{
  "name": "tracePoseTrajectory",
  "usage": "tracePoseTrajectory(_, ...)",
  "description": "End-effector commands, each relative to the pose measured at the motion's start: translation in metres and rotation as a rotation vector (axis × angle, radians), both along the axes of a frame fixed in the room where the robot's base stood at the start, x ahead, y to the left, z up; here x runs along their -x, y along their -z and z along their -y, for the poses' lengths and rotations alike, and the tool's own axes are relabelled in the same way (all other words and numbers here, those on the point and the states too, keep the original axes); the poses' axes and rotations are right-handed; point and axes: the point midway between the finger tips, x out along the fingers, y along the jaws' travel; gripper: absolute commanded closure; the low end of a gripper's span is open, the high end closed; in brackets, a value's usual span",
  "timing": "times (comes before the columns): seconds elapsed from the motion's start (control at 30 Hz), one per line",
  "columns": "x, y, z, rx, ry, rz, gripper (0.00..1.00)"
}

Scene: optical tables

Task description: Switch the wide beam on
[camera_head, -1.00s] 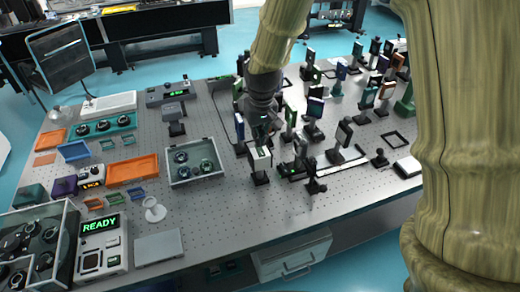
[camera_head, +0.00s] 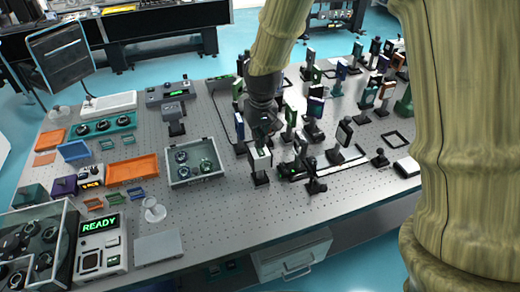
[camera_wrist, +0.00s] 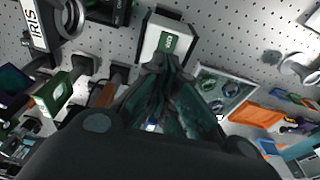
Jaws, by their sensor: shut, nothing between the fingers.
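My gripper (camera_head: 266,130) is shut and empty, low over the middle of the optical table (camera_head: 225,220). In the wrist view its fingertips (camera_wrist: 166,62) are together at the near edge of a white block with a green lettered panel (camera_wrist: 168,41). I cannot tell whether they touch it. In the head view this white block (camera_head: 261,161) stands on a dark post just below the gripper. The panel's lettering is too small to read. I cannot tell which device switches the wide beam.
Many post-mounted optics (camera_head: 315,105) crowd the right of the gripper. An IRIS-labelled mount (camera_wrist: 42,30) is close by. A clear case of round parts (camera_head: 192,162) lies to the left. A box reading READY (camera_head: 100,245) stands at front left. The front middle of the table is clear.

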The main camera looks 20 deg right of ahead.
Motion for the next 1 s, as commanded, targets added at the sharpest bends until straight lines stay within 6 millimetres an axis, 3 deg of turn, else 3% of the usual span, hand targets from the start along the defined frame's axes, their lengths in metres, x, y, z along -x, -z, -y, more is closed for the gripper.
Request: tracePoseTrajectory(1.0, 0.000, 0.012, 0.000, 0.000, 0.000, 0.000, 1.00)
